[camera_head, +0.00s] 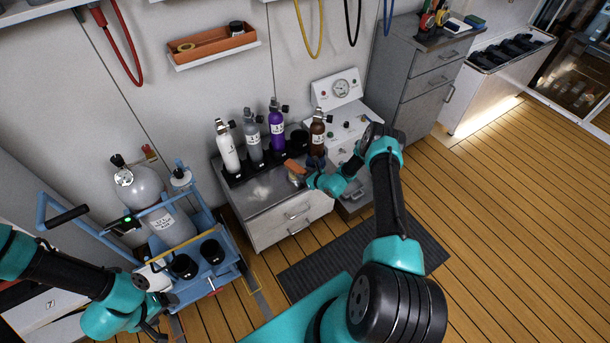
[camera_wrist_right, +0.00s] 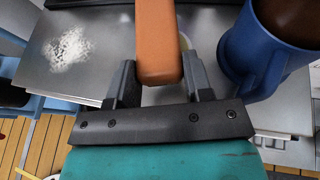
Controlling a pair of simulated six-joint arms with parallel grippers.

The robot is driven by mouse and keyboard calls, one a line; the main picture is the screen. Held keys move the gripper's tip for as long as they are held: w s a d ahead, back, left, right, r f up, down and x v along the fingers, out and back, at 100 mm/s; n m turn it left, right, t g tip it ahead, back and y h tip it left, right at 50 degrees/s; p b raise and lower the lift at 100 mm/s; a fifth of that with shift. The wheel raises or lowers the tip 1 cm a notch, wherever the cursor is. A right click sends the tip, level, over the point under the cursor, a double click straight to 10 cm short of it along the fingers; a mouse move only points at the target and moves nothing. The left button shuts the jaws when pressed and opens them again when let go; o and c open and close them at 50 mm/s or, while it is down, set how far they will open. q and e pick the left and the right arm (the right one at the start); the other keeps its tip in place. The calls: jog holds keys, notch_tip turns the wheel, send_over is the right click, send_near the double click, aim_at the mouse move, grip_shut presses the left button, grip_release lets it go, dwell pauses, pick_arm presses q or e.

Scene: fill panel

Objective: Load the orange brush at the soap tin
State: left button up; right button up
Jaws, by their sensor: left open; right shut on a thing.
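My right gripper (camera_head: 300,174) is shut on the orange brush (camera_head: 293,168), above the grey bench top beside the bottles. In the right wrist view the orange brush (camera_wrist_right: 158,45) stands between the two fingers of the right gripper (camera_wrist_right: 160,82). Its far end and bristles are out of sight. A pale curved rim (camera_wrist_right: 185,42) shows partly behind the brush; it may be the soap tin, but I cannot tell. My left gripper (camera_head: 160,318) is open and empty at the lower left, in front of the blue trolley.
A blue holder (camera_wrist_right: 250,62) with a brown bottle (camera_head: 318,130) stands close right of the brush. White, grey and purple bottles (camera_head: 277,126) line the back of the bench (camera_head: 262,196). A white patch (camera_wrist_right: 68,48) marks its left. The blue trolley (camera_head: 205,255) holds a gas cylinder.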

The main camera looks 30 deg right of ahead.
jog(key=shift+f, duration=0.5)
dwell(1.1)
jog(key=shift+r, duration=3.55)
jog(key=s+a+r+n+y, duration=0.1)
jog(key=s+a+r, duration=0.3)
jog(key=a+r, duration=0.7)
jog(key=s+a+r+n+g+y, duration=0.1)
jog(key=s+a+r+n+y, duration=0.1)
jog(key=a+r, duration=1)
notch_tip(320, 180, up, 3)
jog(key=shift+s+a+f+y, duration=0.15)
jog(key=shift+s+a+y, duration=0.15)
jog(key=shift+s, duration=0.6)
